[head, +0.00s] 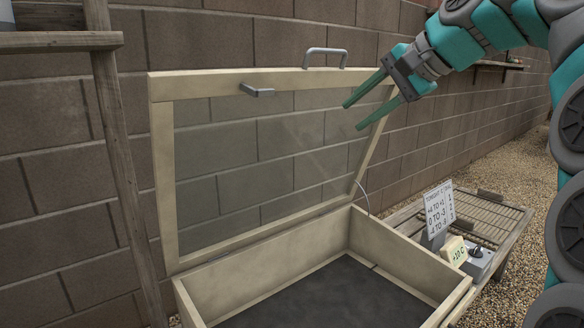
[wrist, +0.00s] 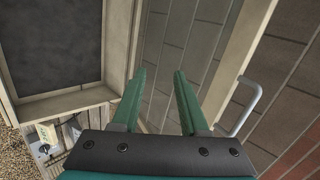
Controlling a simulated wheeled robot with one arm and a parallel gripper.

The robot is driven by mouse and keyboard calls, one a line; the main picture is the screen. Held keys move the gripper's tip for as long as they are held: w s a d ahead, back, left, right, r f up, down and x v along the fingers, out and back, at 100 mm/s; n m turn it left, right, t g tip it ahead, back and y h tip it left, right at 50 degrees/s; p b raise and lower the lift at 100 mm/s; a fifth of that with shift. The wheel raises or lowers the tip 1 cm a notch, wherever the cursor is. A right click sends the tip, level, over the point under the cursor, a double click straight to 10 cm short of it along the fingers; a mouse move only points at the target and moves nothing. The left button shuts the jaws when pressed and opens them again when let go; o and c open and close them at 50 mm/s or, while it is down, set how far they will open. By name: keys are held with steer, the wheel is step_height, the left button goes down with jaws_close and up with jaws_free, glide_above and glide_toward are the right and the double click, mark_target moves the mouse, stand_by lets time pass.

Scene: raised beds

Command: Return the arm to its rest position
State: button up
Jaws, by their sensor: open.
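My gripper (head: 356,114) is open and empty in the head view, at the upper right in front of the raised lid's right part. In the wrist view its two green fingers (wrist: 160,82) stand apart with nothing between them. My teal and grey arm reaches in from the right edge of the head view. The cold frame's lid (head: 160,180), a pale wooden frame with a clear pane, stands raised and leans near the wall. A metal handle (head: 325,52) sits on its top edge, and the handle (wrist: 246,105) also shows in the wrist view.
The wooden box (head: 385,248) holds dark soil. To its right, a slatted bench (head: 512,222) bears a printed sign (head: 439,209), a small display reading +10 C (head: 454,251) and a grey knob box (head: 478,262). A block wall (head: 60,180) stands behind; gravel lies at right.

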steer(key=s+a+f+n+g+h, duration=0.1)
steer(key=s+a+f, duration=0.15)
steer(key=f, duration=0.35)
steer(key=s+a+f+n+g, duration=0.1)
steer(key=s+f+g, duration=0.1)
steer(key=s+f, duration=0.35)
steer(key=s+d+f+n+g+h, duration=0.3)
steer(key=s+f, duration=1)
steer(key=f, duration=0.2)
steer(key=s+d+f+n+g+h, duration=0.2)
steer(key=s+f+n+h, duration=0.1)
steer(key=s+f, duration=1)
step_height(320, 180, down, 3)
steer(key=shift+s+d+r+n+g, duration=0.1)
steer(key=shift+s+d+n+g, duration=0.2)
steer(key=shift+d+g, duration=0.1)
steer(key=shift+w, duration=0.1)
